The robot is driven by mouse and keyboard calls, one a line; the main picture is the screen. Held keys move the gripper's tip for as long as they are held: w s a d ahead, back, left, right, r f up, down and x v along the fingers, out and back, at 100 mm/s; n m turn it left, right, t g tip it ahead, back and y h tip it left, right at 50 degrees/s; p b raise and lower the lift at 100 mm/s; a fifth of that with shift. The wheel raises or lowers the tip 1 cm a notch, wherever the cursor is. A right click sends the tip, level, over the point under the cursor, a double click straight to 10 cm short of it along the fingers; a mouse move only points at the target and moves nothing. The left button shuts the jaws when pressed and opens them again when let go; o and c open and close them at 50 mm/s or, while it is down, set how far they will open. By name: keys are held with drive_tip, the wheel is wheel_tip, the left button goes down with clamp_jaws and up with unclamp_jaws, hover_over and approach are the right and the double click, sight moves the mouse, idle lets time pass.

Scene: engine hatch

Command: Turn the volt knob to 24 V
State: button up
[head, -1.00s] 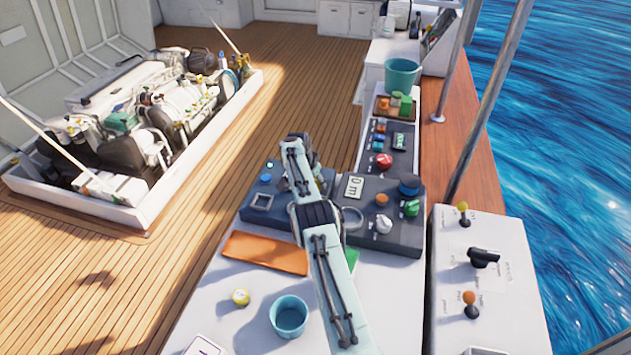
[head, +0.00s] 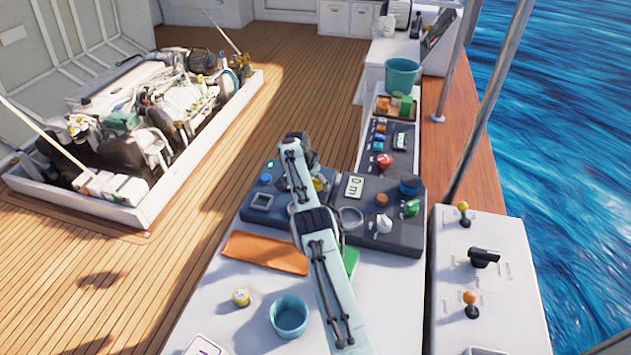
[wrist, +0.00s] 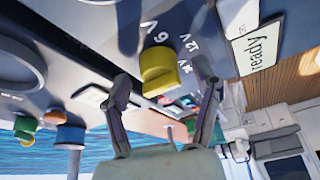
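The yellow volt knob (wrist: 158,72) sits on a dark panel, with "6 V" and "12 V" printed around it and a third, partly covered "V" label beside them. In the head view the knob (head: 319,184) shows just right of my arm. My gripper (wrist: 162,80) is open, with one finger on each side of the knob. Gaps show between the fingers and the knob, so it is not gripped. The setting the knob points to cannot be told. In the head view my arm hides the gripper.
A "ready" display (wrist: 262,47) is near the knob in the wrist view. Around it on the consoles are a white knob (head: 384,225), a green knob (head: 411,208) and a blue knob (head: 409,186). An orange tray (head: 262,253) and blue cup (head: 289,316) stand nearer.

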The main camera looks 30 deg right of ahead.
drive_tip(key=v, duration=1.2)
drive_tip(key=shift+r, duration=0.1)
